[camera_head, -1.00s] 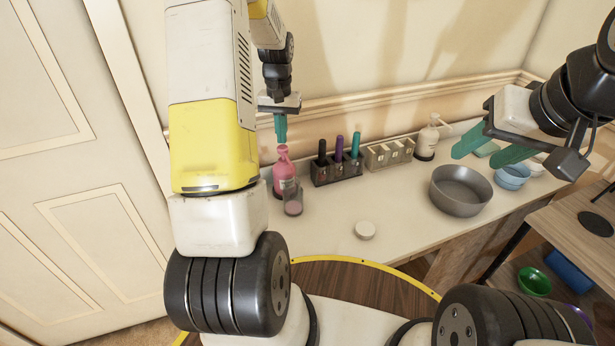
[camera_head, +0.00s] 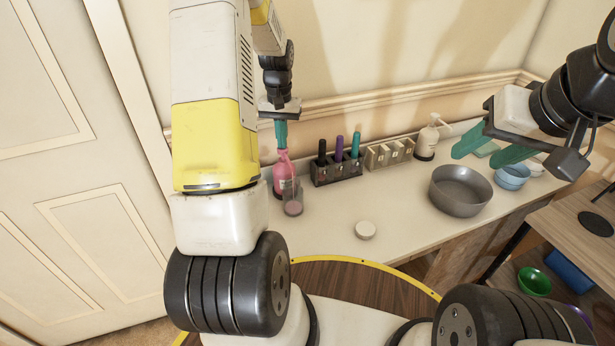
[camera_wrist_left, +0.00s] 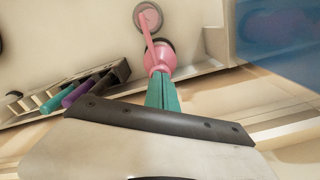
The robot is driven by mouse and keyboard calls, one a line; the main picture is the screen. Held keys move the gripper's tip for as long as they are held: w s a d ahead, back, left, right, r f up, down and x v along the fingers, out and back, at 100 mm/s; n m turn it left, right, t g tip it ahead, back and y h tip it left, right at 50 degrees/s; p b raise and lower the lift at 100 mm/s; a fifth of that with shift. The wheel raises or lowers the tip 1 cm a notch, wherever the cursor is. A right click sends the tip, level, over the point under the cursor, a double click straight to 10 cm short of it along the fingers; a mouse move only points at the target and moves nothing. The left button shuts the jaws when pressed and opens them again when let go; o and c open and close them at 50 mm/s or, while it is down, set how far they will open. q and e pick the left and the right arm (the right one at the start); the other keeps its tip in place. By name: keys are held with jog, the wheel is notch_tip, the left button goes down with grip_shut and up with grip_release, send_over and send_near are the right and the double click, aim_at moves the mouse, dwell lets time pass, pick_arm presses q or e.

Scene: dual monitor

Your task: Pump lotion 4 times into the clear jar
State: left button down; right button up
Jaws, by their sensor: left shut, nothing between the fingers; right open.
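A pink lotion bottle (camera_head: 283,176) with a pump top stands at the left end of the counter. The clear jar (camera_head: 293,200) stands in front of it, with pink in its bottom. My left gripper (camera_head: 281,144) is shut and empty, fingers pointing down, with its tips at the pump head. In the left wrist view the shut fingers (camera_wrist_left: 162,84) overlap the pink pump head (camera_wrist_left: 158,55), and the spout reaches over the jar (camera_wrist_left: 148,17). Whether the tips touch the pump is hard to tell. My right gripper (camera_head: 484,144) is open and empty above the counter's right side.
A dark rack (camera_head: 337,172) with several coloured bottles stands right of the lotion. A beige divided box (camera_head: 389,153), a cream pump bottle (camera_head: 427,143), a grey bowl (camera_head: 460,190) and a blue bowl (camera_head: 512,176) stand further right.

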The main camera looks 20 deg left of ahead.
pick_arm(q)
jog(key=shift+f, duration=0.65)
jog(key=shift+r, duration=1.5)
jog(key=shift+f, duration=0.1)
jog(key=shift+f, duration=1.4)
jog(key=shift+r, duration=1.5)
jog(key=shift+r, duration=0.1)
